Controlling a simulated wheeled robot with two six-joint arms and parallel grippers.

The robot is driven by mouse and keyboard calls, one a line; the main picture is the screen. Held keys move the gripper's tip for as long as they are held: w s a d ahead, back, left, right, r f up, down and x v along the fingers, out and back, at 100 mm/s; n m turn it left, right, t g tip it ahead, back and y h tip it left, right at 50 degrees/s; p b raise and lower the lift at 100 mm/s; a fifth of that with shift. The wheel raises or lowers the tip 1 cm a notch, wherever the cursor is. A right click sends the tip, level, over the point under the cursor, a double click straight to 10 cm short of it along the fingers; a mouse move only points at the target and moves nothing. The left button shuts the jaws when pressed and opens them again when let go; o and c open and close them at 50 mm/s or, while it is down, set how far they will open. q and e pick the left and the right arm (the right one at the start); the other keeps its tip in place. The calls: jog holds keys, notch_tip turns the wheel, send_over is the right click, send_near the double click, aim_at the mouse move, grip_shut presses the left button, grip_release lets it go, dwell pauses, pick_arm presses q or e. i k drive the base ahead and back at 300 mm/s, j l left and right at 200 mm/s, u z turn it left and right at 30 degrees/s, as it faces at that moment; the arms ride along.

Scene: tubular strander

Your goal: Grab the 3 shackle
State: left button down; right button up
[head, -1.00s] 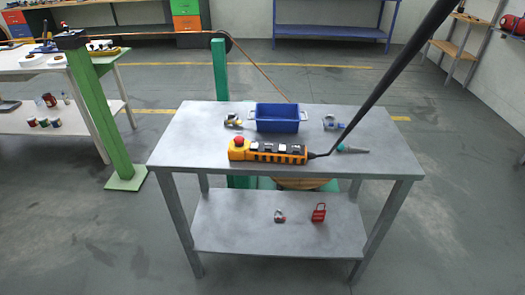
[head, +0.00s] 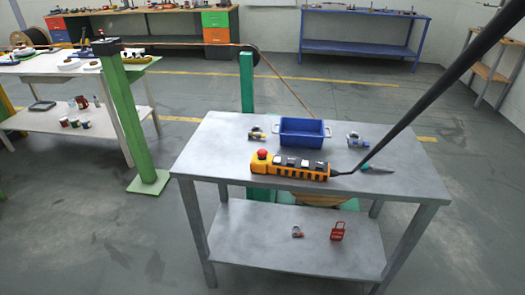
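A small shackle (head: 257,133) with a yellowish part lies on the grey table (head: 225,150), just left of the blue bin. A second shackle (head: 356,140), grey with a bluish part, lies on the same tabletop, right of the bin. A third, small grey and reddish shackle (head: 297,232) lies on the table's lower shelf (head: 255,245). Neither of my grippers is in view.
The blue bin (head: 303,139) stands on the tabletop behind a yellow control pendant (head: 290,166) with a red button. A thick black cable (head: 430,95) rises from it to the upper right. A red padlock-like item (head: 337,232) is on the lower shelf. A green post (head: 135,125) stands left.

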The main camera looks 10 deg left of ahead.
aim_at(360, 143)
jog(key=i+l+z, duration=0.1)
jog(key=i+l, duration=0.95)
jog(key=i, duration=0.1)
